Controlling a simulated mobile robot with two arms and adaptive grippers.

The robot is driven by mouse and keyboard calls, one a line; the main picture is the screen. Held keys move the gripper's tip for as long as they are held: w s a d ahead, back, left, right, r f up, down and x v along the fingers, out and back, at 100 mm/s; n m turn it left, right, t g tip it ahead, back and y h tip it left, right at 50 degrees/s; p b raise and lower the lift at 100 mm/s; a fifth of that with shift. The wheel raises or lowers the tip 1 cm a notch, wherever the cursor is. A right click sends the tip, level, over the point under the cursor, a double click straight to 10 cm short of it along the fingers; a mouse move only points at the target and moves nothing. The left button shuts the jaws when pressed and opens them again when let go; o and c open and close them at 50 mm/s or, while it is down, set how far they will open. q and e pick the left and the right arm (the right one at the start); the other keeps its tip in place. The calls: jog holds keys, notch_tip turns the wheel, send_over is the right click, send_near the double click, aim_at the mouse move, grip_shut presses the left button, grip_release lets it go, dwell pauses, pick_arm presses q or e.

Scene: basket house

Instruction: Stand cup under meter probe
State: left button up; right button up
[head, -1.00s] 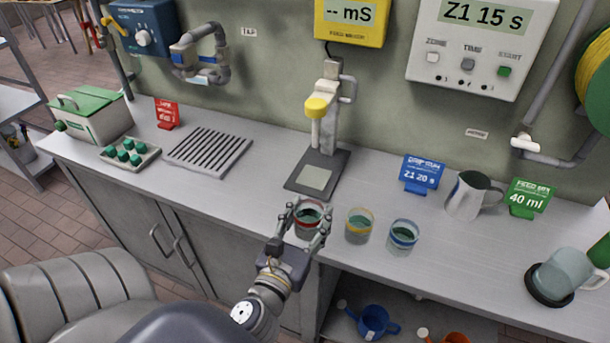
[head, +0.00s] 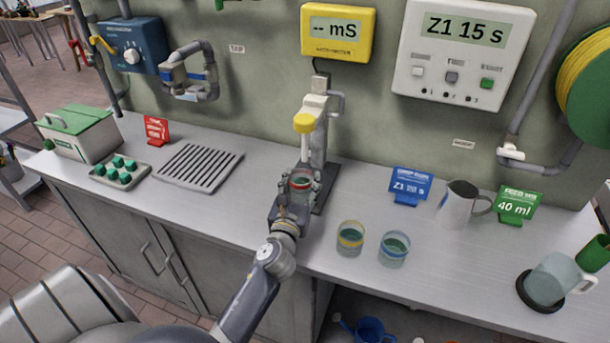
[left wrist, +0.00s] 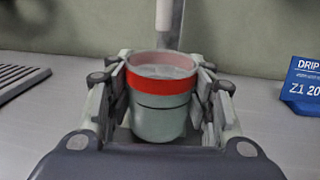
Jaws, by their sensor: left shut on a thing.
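My left gripper (head: 300,187) is shut on the red-banded cup (head: 300,181), with fingers on both sides of it. The cup is upright and also shows in the left wrist view (left wrist: 160,110). The meter probe (head: 304,146) hangs from a stand with a yellow cap, below the yellow meter box (head: 338,33) reading "-- mS". In the head view the cup is just below the probe tip; in the left wrist view the probe shows behind the rim. The dark stand base (head: 327,190) is mostly hidden by gripper and cup. I cannot tell whether the cup touches it. My right gripper is not seen.
A yellow-banded cup (head: 350,239) and a blue-banded cup (head: 394,250) stand to the right on the counter. Blue (head: 409,187) and green (head: 517,206) signs and a metal jug (head: 459,203) stand behind. A drain grate (head: 198,166) lies to the left.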

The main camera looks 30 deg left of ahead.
aim_at(304, 176)
pick_arm(q)
jog(key=shift+w+a, duration=0.2)
jog(key=shift+w, duration=0.3)
jog(key=shift+x, duration=1.25)
jog(key=shift+w+a+f, duration=0.1)
jog(key=shift+w+f, duration=0.15)
jog(key=shift+f, duration=0.55)
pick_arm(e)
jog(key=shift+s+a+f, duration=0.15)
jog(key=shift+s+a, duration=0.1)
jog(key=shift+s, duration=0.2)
pick_arm(q)
jog(key=shift+s+r, duration=0.1)
